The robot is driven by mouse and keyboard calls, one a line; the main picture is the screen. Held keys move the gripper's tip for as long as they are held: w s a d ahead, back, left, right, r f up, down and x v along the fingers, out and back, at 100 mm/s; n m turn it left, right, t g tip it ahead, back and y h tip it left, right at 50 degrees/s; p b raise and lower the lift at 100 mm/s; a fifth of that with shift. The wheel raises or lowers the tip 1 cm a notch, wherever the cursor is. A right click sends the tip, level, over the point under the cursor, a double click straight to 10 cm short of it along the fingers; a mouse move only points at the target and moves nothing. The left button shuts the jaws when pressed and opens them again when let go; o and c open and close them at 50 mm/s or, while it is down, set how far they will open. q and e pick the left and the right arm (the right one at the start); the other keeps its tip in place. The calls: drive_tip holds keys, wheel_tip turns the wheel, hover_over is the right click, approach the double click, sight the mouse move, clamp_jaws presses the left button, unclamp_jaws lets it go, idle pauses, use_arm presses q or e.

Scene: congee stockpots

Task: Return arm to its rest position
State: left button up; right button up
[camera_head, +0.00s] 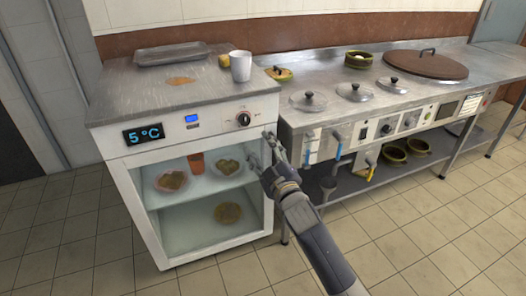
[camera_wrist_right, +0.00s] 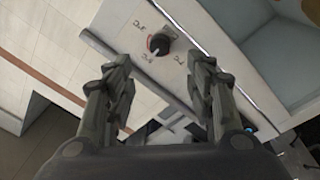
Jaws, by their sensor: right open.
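My right gripper (camera_head: 264,150) is at the upper right front edge of the small white fridge cabinet (camera_head: 272,112), with its arm reaching in from the lower right. In the right wrist view, my right gripper (camera_wrist_right: 165,88) has its two fingers spread apart with nothing clamped between them. A grey bar (camera_wrist_right: 150,84) crosses diagonally behind the fingers; I cannot tell whether they touch it. My left gripper is not in view.
Plates of food (camera_head: 171,181) sit inside the cabinet. A white cup (camera_head: 240,66) and grey tray (camera_head: 172,54) stand on top. To the right is a metal counter (camera_head: 330,70) with lidded pots (camera_head: 354,91). Open tiled floor (camera_head: 400,235) lies in front.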

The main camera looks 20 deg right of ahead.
drive_tip(key=shift+s, duration=0.25)
drive_tip(key=shift+f, duration=0.15)
